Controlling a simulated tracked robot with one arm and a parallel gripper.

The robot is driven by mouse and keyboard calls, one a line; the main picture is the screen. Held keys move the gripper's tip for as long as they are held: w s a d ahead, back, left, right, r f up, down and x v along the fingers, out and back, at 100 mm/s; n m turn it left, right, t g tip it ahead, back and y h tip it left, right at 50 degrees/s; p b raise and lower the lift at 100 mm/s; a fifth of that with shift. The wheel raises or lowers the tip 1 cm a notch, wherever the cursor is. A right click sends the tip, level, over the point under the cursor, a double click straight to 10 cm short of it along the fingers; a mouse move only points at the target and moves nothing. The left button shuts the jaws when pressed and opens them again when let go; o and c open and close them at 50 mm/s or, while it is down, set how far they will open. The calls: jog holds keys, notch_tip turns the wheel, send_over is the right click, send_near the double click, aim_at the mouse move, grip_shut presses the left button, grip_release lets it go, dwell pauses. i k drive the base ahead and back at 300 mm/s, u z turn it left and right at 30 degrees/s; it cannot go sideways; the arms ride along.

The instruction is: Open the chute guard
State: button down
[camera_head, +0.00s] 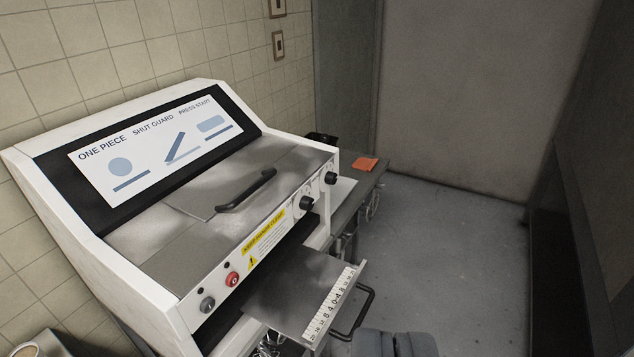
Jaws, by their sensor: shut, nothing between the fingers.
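The chute guard (200,192) is a flat brushed-metal lid on top of the white machine (100,262), below its sloping sign panel. It lies flat and looks shut. Its black bar handle (245,190) stands up from the lid. My gripper (396,344) shows only in part, as dark grey blocks at the bottom edge, right of the machine. It is shut and empty, well apart from the guard, and its tips are hard to make out.
A metal tray (290,285) with a ruler strip and black handle (355,313) juts from the machine's front. Knobs and a red button (232,279) line the front. A bench (362,190) with an orange cloth (364,164) stands behind. Floor (450,240) on the right is clear.

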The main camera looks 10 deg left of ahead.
aim_at(217, 189)
jog(key=k, duration=0.65)
jog(key=z, duration=0.6)
jog(key=i, duration=1.85)
jog(key=u, duration=0.6)
